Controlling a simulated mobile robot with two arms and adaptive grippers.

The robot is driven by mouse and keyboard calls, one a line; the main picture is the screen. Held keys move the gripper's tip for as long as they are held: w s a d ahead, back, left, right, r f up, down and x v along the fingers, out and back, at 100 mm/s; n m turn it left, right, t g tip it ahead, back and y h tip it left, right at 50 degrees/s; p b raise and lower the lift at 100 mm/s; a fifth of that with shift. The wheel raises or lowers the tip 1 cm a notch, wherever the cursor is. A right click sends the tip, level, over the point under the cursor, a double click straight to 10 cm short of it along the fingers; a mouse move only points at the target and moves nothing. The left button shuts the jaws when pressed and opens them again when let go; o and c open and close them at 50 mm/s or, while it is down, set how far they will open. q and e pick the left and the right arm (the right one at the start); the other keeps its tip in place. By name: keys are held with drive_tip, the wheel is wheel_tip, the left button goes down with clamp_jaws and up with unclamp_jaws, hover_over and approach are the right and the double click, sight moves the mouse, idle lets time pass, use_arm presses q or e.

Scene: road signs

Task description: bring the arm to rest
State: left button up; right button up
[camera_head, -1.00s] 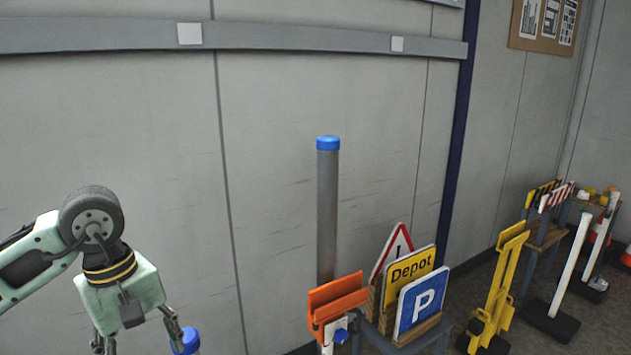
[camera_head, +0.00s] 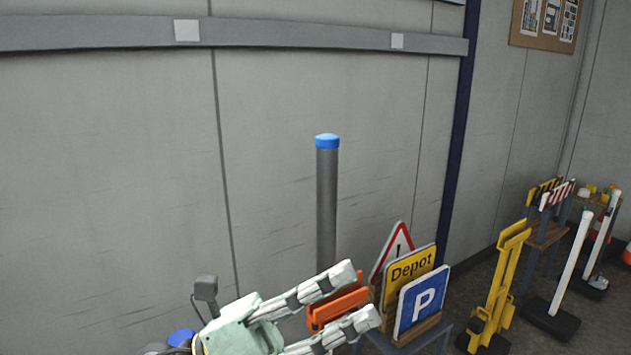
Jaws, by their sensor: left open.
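My left gripper (camera_head: 358,296) is at the bottom middle of the head view, pale green and white, with its two fingers spread and pointing right. It is open, and I see nothing held between its fingers. The fingers pass in front of an orange bracket (camera_head: 345,304), which is partly hidden; I cannot tell whether they touch it. The rest of the left arm is mostly below the picture. My right gripper is not in view.
A grey post (camera_head: 327,205) with a blue cap stands behind the gripper. A warning triangle (camera_head: 393,250), a yellow Depot sign (camera_head: 409,268) and a blue P sign (camera_head: 422,302) stand on a small table at right. A yellow trolley (camera_head: 502,285) stands farther right.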

use_arm(q)
drive_tip(key=w+a+f+n+t+y, duration=0.3)
drive_tip(key=w+a+n+t+y, duration=0.35)
drive_tip(key=n, duration=0.55)
drive_tip(key=w+a+f+n+t+y, duration=0.4)
drive_tip(key=n+t+y, duration=0.4)
drive_tip(key=n, duration=0.5)
drive_tip(key=s+a+f+n+g+y, duration=0.1)
drive_tip(key=a+f+n+g+y, duration=0.15)
drive_tip(key=a+f+n, duration=0.4)
drive_tip(key=s+a+f+n+g+y, duration=0.2)
drive_tip(key=a+f+n+y, duration=0.15)
drive_tip(key=f, duration=0.65)
drive_tip(key=s+a+f+n+g+y, duration=0.25)
drive_tip(key=s+f+n+g, duration=0.8)
drive_tip(key=s+f, duration=1.2)
drive_tip(key=s+f+m+g+h+b, duration=0.1)
drive_tip(key=s+f+m+g+b, duration=0.2)
drive_tip(key=f, duration=2.5)
drive_tip(key=s+a+f, duration=0.1)
drive_tip(key=s+f, duration=0.7)
drive_tip(key=s+a+f, duration=0.2)
drive_tip(key=s+f, duration=0.6)
drive_tip(key=s, duration=0.1)
drive_tip(key=shift+a+n+g+b, duration=0.25)
drive_tip(key=shift+n+g+b, duration=0.1)
drive_tip(key=shift+b, duration=0.1)
